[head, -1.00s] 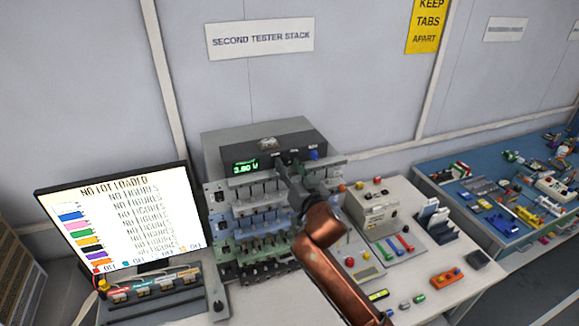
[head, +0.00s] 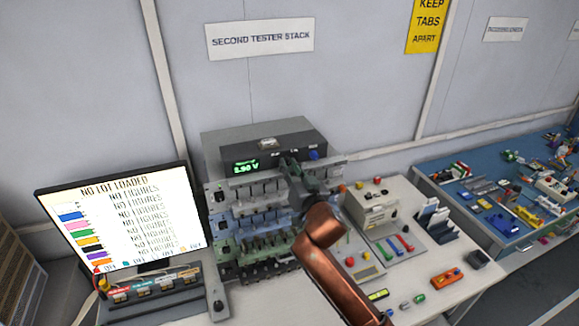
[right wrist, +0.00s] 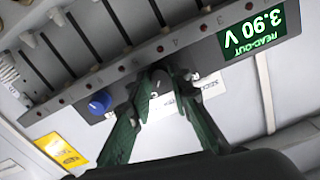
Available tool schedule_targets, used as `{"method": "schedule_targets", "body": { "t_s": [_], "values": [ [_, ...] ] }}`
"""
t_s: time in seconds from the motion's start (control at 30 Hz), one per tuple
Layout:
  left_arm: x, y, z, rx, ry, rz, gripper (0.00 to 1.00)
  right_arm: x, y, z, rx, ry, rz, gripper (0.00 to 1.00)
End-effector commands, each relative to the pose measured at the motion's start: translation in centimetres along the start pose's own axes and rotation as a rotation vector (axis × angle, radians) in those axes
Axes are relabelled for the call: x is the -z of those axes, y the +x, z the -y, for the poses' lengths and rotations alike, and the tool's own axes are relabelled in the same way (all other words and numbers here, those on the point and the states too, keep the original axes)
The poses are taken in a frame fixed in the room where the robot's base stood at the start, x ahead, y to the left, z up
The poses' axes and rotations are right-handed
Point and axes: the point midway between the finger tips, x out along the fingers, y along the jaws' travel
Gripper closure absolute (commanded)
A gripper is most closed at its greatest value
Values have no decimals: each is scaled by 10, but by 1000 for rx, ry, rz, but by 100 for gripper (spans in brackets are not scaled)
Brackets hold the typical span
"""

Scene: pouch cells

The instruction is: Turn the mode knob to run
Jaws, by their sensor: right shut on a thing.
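The dark tester box (head: 265,143) with a green read-out (head: 246,165) sits on top of the tester stack. My right gripper (head: 289,160) is at its front face, between the read-out and a blue knob (head: 314,154). In the right wrist view, which is upside down, my right gripper (right wrist: 157,80) is shut on a small knob (right wrist: 157,88) on the front panel. The fingers hide most of that knob, and its marking cannot be read. The blue knob (right wrist: 99,102) stands apart from the fingers. The read-out (right wrist: 256,36) shows 3.90 V. My left gripper is not in view.
A monitor (head: 125,215) stands left of the stack. Rows of channel units (head: 255,215) lie below the box. A beige box (head: 372,207) and a panel with coloured parts are to the right. A blue bench (head: 470,205) with clutter is further right.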

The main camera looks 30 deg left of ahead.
Motion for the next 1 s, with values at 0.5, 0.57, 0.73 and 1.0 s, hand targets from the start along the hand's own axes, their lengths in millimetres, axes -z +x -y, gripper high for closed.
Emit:
{"method": "schedule_targets", "body": {
  "t_s": [0.5,0.57,0.73,1.0],
  "values": [
    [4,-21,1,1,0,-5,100,1,0,0,-2,-328,2,100],
    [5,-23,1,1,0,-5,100,1,0,0,-2,-371,2,100],
    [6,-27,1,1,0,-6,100,1,0,1,-1,-477,1,100],
    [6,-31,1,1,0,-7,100,0,0,1,0,-576,0,100]
  ]
}}
